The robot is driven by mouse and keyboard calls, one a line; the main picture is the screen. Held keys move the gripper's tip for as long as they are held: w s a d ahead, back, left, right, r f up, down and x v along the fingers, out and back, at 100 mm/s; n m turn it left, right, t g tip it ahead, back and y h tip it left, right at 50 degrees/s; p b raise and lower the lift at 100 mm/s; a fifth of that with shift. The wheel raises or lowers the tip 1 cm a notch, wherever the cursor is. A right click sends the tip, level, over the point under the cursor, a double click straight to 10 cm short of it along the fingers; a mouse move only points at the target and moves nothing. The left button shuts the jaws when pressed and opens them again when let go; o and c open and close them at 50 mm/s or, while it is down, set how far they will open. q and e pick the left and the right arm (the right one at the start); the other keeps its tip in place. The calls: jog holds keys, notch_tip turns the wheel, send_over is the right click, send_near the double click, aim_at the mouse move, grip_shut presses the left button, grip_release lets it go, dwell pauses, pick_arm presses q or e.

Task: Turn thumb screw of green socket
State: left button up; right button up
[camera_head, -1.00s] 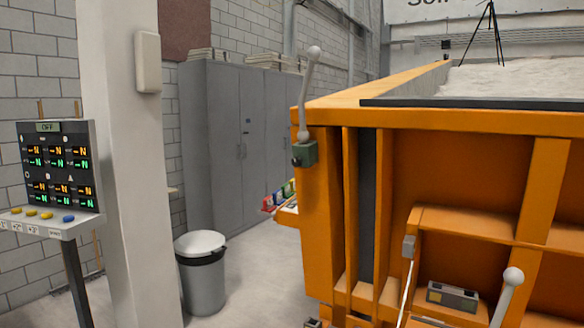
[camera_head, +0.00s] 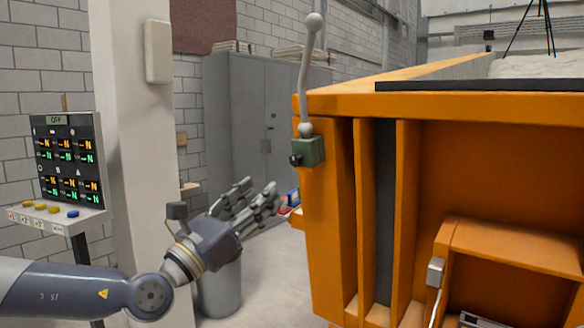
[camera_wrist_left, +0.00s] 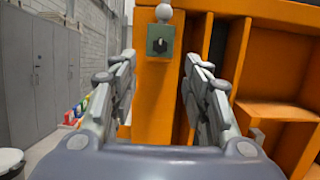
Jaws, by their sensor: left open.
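The green socket (camera_head: 309,152) is fixed near the top corner of the orange sandbed frame, with a grey lever with ball ends (camera_head: 306,75) standing upright out of it. Its dark thumb screw (camera_head: 296,160) sticks out on the left side. In the left wrist view the socket (camera_wrist_left: 160,34) faces me, with the thumb screw (camera_wrist_left: 159,44) as a dark knob at its middle. My left gripper (camera_head: 262,192) is open and empty, below and left of the socket and apart from it. In the wrist view its fingers (camera_wrist_left: 158,75) spread on either side below the socket. My right gripper is not visible.
The orange sandbed (camera_head: 470,150) fills the right side. A display panel on a stand (camera_head: 68,155), a white pillar (camera_head: 130,120) and a bin (camera_head: 220,290) are at left. Grey cabinets (camera_head: 245,120) stand behind. Open floor lies between bin and sandbed.

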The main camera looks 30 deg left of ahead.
aim_at(294, 162)
pick_arm(q)
jog(key=p+x, duration=0.1)
jog(key=x, duration=0.1)
jog(key=p+x, duration=0.4)
jog(key=x, duration=0.1)
jog(key=shift+s+a+r, duration=0.1)
jog(key=shift+s+r, duration=0.1)
jog(key=shift+r, duration=0.1)
jog(key=shift+p+x, duration=0.8)
jog(key=shift+p, duration=0.05)
jog(key=shift+w+r+p, duration=0.2)
jog(key=shift+w+p, duration=0.3)
jog(key=shift+w, duration=0.55)
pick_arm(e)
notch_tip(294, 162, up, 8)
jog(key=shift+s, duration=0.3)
pick_arm(q)
jog(key=shift+c, duration=0.5)
grip_shut()
